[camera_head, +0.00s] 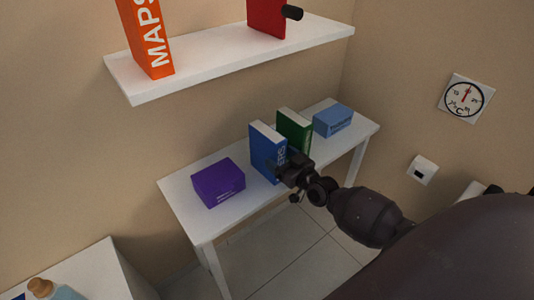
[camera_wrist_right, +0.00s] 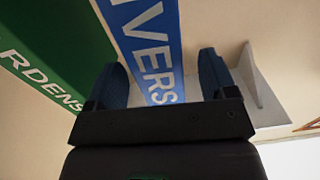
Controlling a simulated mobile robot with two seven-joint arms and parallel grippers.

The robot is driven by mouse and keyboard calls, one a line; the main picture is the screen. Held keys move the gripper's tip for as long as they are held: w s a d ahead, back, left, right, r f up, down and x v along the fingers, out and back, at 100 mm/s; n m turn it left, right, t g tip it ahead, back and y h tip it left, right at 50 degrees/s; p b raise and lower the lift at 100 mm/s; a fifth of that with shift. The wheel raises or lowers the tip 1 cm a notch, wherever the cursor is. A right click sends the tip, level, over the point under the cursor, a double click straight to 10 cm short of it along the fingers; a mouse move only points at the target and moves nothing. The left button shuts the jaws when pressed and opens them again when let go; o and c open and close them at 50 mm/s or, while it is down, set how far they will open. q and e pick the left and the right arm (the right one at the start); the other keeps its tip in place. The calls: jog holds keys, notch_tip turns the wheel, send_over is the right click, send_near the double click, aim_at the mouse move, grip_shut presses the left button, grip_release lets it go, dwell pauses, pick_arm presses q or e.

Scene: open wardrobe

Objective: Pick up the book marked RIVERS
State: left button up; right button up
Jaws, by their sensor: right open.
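The blue RIVERS book (camera_head: 264,153) stands upright on the white table in the head view, its lettered spine partly hidden by my right gripper (camera_head: 281,171). In the right wrist view the blue spine (camera_wrist_right: 150,50), with "IVERS" readable, runs between the two fingers of my right gripper (camera_wrist_right: 160,65). The fingers are apart, one on each side of the spine, with a gap showing on the right. I cannot tell how deep they reach along the book. My left gripper is not in view.
A green book (camera_head: 293,130) stands close beside, also in the wrist view (camera_wrist_right: 60,45). A purple box (camera_head: 219,183) and a light blue box (camera_head: 332,121) lie on the white table (camera_head: 220,220). A shelf (camera_head: 220,65) above holds an orange MAPS book (camera_head: 147,40) and a red object (camera_head: 265,17).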

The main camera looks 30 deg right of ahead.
aim_at(267, 153)
jog(key=w, duration=0.4)
jog(key=shift+a+r, duration=0.2)
jog(key=shift+r, duration=0.05)
jog(key=shift+r, duration=0.1)
jog(key=c, duration=1.3)
